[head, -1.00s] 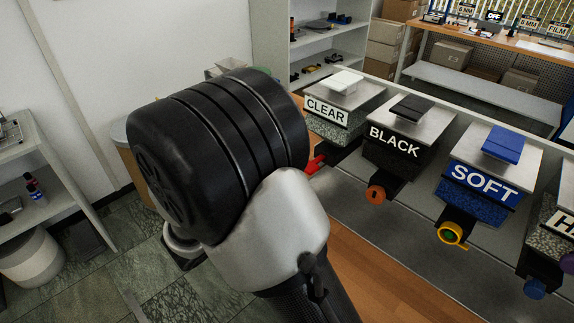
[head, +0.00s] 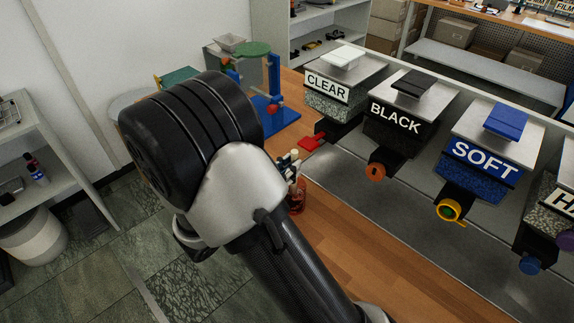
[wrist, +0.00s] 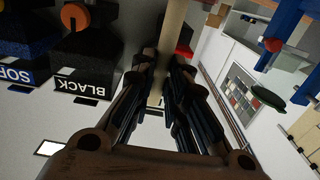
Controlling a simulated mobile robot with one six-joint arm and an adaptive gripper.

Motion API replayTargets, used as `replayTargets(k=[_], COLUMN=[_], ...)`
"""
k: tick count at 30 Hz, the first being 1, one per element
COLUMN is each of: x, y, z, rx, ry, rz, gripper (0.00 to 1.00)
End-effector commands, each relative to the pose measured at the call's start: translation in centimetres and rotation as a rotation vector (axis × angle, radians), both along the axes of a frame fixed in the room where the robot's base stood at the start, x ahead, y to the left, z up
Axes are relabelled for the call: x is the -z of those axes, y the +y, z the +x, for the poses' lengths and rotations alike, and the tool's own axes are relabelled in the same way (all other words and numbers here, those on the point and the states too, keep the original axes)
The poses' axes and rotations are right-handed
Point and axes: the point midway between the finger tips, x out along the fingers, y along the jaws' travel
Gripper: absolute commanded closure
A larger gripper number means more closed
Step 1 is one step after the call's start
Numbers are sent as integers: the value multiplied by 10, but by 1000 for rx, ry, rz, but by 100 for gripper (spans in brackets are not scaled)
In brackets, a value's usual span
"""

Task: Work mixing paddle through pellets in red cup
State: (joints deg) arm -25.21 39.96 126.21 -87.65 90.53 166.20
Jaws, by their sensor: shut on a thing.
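My gripper (wrist: 163,62) shows in the wrist view, its two dark fingers shut on a pale wooden strip (wrist: 172,25). This strip looks like the mixing paddle's handle; its far end runs out of the picture. No pellets can be made out.
Hoppers marked CLEAR (head: 327,87), BLACK (head: 395,118) and SOFT (head: 486,160) line the right, with coloured outlets over a grey strip. A blue stand (head: 275,108) is behind my wrist. The wooden bench (head: 350,240) is bare at front right.

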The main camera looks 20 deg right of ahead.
Motion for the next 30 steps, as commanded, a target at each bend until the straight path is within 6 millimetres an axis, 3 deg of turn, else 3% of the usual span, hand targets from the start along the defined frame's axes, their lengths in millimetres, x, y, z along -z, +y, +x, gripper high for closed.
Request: replayTargets(k=[11,22,30], x=[0,-29,-29], y=[0,-3,-3], z=[0,-7,-7], rx=[0,0,0], ry=[0,-2,1], rz=[0,1,0], gripper=[100,100,100])
